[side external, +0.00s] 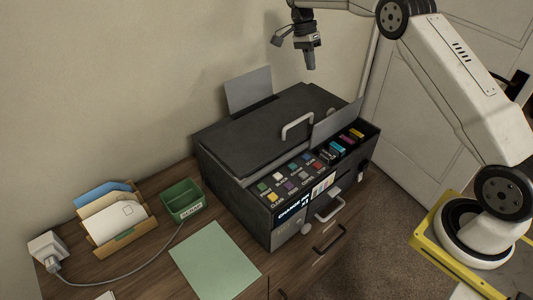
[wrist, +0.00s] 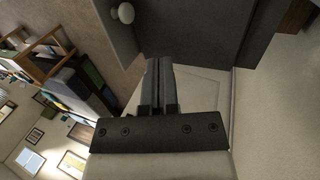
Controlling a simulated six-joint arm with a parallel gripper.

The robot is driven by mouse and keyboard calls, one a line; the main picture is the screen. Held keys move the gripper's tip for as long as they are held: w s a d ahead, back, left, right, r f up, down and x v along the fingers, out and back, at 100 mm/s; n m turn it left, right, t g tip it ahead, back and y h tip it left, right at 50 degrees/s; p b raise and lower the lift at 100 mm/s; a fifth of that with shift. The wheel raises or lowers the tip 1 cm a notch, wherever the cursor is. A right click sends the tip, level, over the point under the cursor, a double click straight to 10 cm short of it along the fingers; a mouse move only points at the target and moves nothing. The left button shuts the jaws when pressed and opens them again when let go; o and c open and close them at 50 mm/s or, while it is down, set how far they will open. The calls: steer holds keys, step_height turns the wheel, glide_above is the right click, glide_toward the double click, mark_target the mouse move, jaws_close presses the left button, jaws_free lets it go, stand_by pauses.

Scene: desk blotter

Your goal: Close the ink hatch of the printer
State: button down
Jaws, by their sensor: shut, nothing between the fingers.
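The dark printer (side external: 235,172) stands on the wooden desk. Its ink hatch (side external: 338,122) is a flat grey panel standing raised at the right end of the printer top. In front of it the ink bay is open, with several coloured ink cartridges (side external: 341,147) showing. A pale handle (side external: 297,125) sits on the large dark lid. My gripper (side external: 310,66) is shut and empty, well above and behind the printer, apart from the hatch.
A grey sheet (side external: 248,90) stands up at the printer's back, near the wall. A letter holder (side external: 118,215), a green box (side external: 182,200), a green sheet (side external: 215,257) and a plug block (side external: 47,248) with a cable lie left. The air above the printer is free.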

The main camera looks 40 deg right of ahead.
mark_target(333, 119)
steer(key=shift+f, duration=0.1)
steer(key=x, duration=1)
steer(key=shift+s, duration=1.95)
